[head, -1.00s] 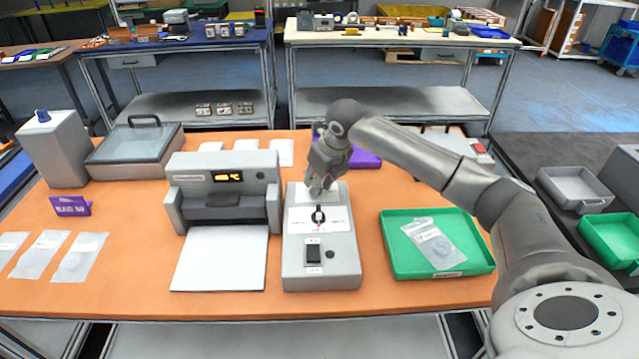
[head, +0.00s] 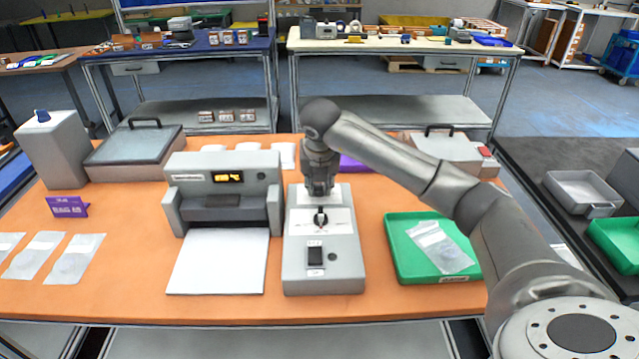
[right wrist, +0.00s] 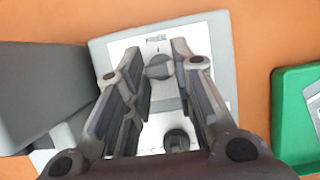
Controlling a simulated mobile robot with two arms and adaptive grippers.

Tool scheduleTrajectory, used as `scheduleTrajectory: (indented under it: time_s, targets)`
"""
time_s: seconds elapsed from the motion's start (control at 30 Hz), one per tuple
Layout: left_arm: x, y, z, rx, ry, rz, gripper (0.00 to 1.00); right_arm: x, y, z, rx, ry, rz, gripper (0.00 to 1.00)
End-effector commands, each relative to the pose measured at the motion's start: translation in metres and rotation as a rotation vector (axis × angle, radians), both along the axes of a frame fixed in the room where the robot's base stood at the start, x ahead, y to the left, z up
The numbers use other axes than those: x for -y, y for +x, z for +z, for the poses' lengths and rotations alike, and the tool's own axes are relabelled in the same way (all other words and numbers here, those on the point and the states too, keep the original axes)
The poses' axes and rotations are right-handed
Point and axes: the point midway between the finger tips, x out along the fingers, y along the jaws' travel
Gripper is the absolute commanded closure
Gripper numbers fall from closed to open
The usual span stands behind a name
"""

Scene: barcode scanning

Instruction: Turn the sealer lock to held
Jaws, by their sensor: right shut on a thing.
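A grey control box (head: 345,262) stands on the orange table, right of the grey sealer-like machine (head: 224,190). Its top carries a black knob (head: 321,217) on a white label, with a black rocker switch nearer me. The right wrist view shows two knobs on the box: a grey far knob (right wrist: 158,67) and a dark near knob (right wrist: 177,140). My right gripper (head: 319,192) points down over the back of the box, shut on the far knob, which it hides in the head view. Markings I could read as lock positions are too small. My left gripper is out of view.
A green tray (head: 398,262) with a clear bag (head: 440,247) lies to the right. A white sheet (head: 218,262) lies before the machine. A purple sign (head: 67,207) and clear bags are at the left. Lidded grey cases stand at the back.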

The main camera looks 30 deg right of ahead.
Motion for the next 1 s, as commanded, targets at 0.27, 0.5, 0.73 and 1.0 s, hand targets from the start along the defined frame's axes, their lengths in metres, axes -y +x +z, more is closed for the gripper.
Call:
scheduleTrajectory:
  time_s: [0.27,0.5,0.73,1.0]
  targets:
    - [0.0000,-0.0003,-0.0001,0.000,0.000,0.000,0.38,0.0003,0.0006,0.0013,0.004,0.001,-0.009,1.00]
    - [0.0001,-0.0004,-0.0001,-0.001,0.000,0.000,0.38,0.0003,0.0005,0.0011,0.003,0.001,-0.008,0.63]
    - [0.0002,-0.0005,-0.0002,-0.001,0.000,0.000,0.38,0.0001,0.0002,0.0004,0.001,0.000,-0.006,0.55]
    - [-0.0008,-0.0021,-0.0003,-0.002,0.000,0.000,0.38,-0.0016,-0.0023,0.0093,0.002,0.000,-0.006,0.55]
